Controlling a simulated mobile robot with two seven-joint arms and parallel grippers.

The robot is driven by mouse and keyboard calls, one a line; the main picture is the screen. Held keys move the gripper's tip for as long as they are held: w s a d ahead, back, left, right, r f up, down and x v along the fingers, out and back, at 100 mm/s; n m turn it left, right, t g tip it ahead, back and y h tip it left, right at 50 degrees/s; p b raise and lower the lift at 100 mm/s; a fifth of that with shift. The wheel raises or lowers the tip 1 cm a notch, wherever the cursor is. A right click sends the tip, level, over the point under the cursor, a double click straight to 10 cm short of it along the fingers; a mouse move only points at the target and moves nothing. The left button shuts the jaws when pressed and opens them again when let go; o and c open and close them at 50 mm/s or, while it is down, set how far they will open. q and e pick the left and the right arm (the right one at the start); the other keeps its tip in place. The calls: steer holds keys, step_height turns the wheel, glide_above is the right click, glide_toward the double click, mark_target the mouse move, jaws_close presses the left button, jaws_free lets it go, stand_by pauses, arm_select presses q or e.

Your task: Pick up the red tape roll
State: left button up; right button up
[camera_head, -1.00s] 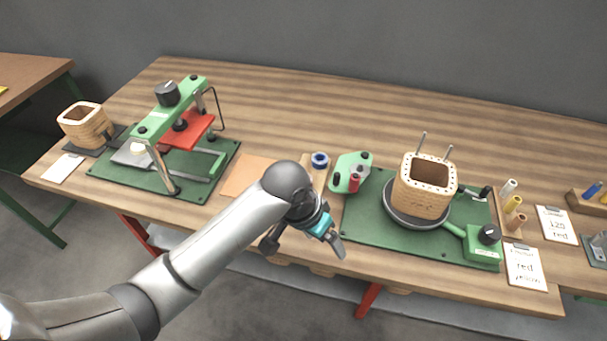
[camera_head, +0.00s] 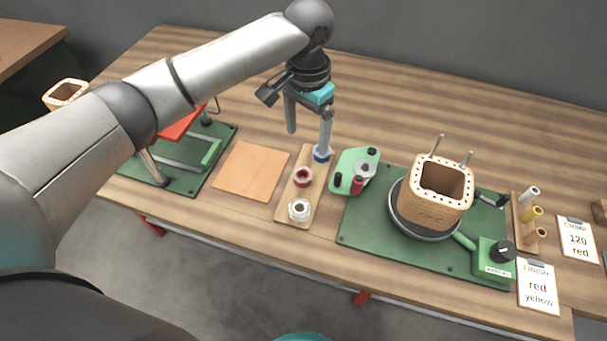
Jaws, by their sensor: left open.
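The red tape roll (camera_head: 303,177) lies on a narrow wooden board (camera_head: 287,212), between a blue tape roll (camera_head: 321,154) behind it and a white tape roll (camera_head: 299,210) in front. My left gripper (camera_head: 308,140) points down above the back end of the board, with its two fingers apart. One finger stands in front of the blue roll in the picture; whether it touches it I cannot tell. Nothing is between the fingers. The red roll is in front of the gripper and apart from it. My right gripper is not in view.
A green fixture with a small red spool (camera_head: 358,186) stands right of the board. A wooden coil form (camera_head: 441,192) sits on a turntable on a green plate. An orange-brown sheet (camera_head: 250,171) lies left. My arm hides part of the red press.

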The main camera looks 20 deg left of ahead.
arm_select(q)
steer(key=b, duration=0.1)
glide_above(304, 178)
steer(key=f, duration=0.7)
steer(key=shift+w+d, duration=0.2)
steer(key=shift+a+f+b, duration=0.15)
steer(key=shift+f+b, duration=0.3)
steer(key=shift+f, duration=0.95)
steer(key=shift+a+f+b, duration=0.1)
steer(key=shift+f+b, duration=0.35)
steer(key=shift+f, duration=0.9)
jaws_close()
